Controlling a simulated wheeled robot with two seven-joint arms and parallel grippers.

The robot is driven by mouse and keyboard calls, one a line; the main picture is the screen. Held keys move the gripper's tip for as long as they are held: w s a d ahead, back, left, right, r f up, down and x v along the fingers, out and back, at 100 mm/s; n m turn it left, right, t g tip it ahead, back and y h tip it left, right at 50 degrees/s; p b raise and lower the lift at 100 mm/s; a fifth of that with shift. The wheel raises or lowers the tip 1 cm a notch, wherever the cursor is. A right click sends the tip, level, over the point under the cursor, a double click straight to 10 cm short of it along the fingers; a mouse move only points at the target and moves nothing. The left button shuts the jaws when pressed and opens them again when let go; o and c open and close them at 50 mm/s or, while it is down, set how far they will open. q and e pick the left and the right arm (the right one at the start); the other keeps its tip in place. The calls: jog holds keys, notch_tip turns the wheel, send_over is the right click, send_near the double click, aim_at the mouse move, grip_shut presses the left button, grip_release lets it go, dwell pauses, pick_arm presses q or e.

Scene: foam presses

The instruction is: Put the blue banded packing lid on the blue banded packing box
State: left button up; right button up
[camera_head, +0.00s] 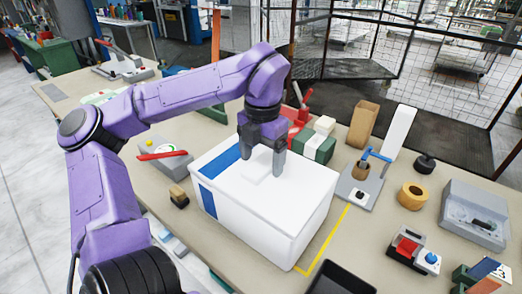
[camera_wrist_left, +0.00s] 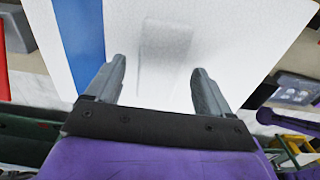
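The blue banded packing box (camera_head: 255,221) stands on the table, white with a blue stripe on its side. The white blue banded packing lid (camera_head: 298,189) lies on top, its blue band meeting the stripe on the box. A raised white handle block (camera_head: 257,172) is on the lid, and it also shows in the left wrist view (camera_wrist_left: 165,48). My left gripper (camera_head: 261,160) is open over the lid, with its fingers on either side of the block and gaps to it. It also shows in the left wrist view (camera_wrist_left: 160,78). My right gripper is not in view.
Yellow tape (camera_head: 325,243) marks the table beside the box. A dark tray (camera_head: 340,281) is in front. A clamp fixture (camera_head: 366,180), a tape roll (camera_head: 412,196) and a grey bin (camera_head: 476,214) stand to the right. A red-handled tool (camera_head: 162,155) lies left.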

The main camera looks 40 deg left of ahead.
aim_at(262, 163)
pick_arm(q)
notch_tip(262, 163, up, 11)
jog(key=shift+f, duration=0.2)
dwell(0.3)
jog(key=shift+w, duration=0.1)
dwell(0.3)
